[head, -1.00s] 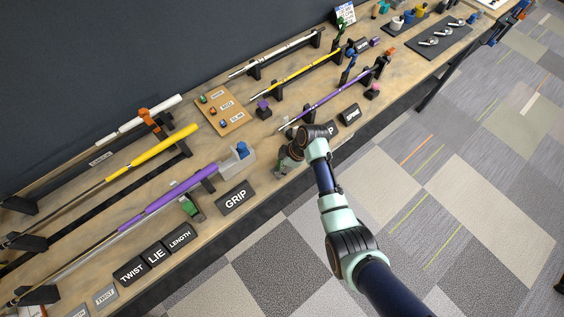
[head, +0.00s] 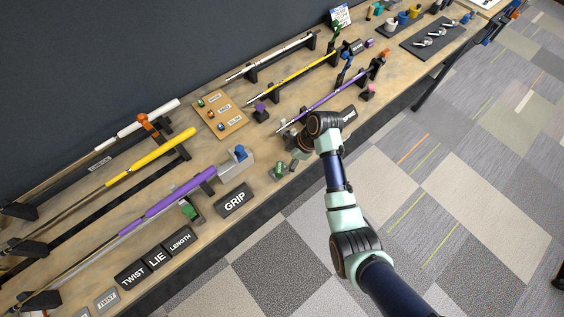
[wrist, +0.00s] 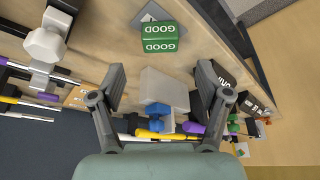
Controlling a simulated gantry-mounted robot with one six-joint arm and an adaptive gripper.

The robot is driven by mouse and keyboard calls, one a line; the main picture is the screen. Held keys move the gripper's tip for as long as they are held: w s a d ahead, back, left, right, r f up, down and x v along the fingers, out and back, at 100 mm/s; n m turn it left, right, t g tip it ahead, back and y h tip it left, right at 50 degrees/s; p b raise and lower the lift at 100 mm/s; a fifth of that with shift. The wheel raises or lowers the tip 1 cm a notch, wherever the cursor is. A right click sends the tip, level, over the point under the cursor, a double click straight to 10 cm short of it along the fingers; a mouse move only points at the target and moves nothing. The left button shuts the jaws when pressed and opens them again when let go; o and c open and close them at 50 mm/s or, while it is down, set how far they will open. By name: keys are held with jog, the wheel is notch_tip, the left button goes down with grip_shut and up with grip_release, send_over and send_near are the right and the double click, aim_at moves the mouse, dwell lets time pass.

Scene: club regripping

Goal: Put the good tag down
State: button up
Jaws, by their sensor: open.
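A green block tag lettered GOOD (wrist: 160,38) sits in the upper middle of the wrist view, on or against a small grey plate (wrist: 150,14). In the head view the green tag (head: 279,169) stands on the bench near its front edge, just left of my gripper. My gripper (wrist: 160,95) is open and empty; its two fingers are spread wide and the tag is beyond them, apart from both. In the head view my gripper (head: 300,150) is partly hidden by my wrist.
A purple-gripped club (head: 180,192) rests on stands at left, with a second green tag (head: 190,210) beside it. A GRIP sign (head: 235,202) and a light grey holder with a blue part (head: 237,160) lie nearby. Another purple club (head: 330,100) lies behind my wrist.

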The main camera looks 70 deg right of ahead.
jog(key=v, duration=0.4)
jog(key=shift+s, duration=0.1)
jog(key=w+a+r+t+h, duration=0.1)
jog(key=w+a+r, duration=0.4)
jog(key=a, duration=0.4)
jog(key=w+a+r+m+t+h, duration=0.1)
jog(key=w+a+r+t, duration=0.1)
jog(key=w+a+r, duration=0.35)
jog(key=w+a+r+t+h, duration=0.1)
jog(key=w+a+r, duration=0.1)
jog(key=w+a, duration=0.65)
jog(key=s+a+r+m+t+y, duration=0.1)
jog(key=s+a+r+t, duration=0.1)
jog(key=a+r, duration=0.3)
jog(key=s+a+r+t+y, duration=0.1)
jog(key=a+r, duration=0.4)
jog(key=a, duration=0.6)
jog(key=shift+s+a+m+t, duration=0.4)
jog(key=shift+s+t, duration=0.4)
jog(key=shift+s, duration=0.05)
notch_tip(320, 180, up, 15)
jog(key=p, duration=1.5)
notch_tip(320, 180, down, 39)
jog(key=b, duration=3.8)
jog(key=shift+r, duration=0.25)
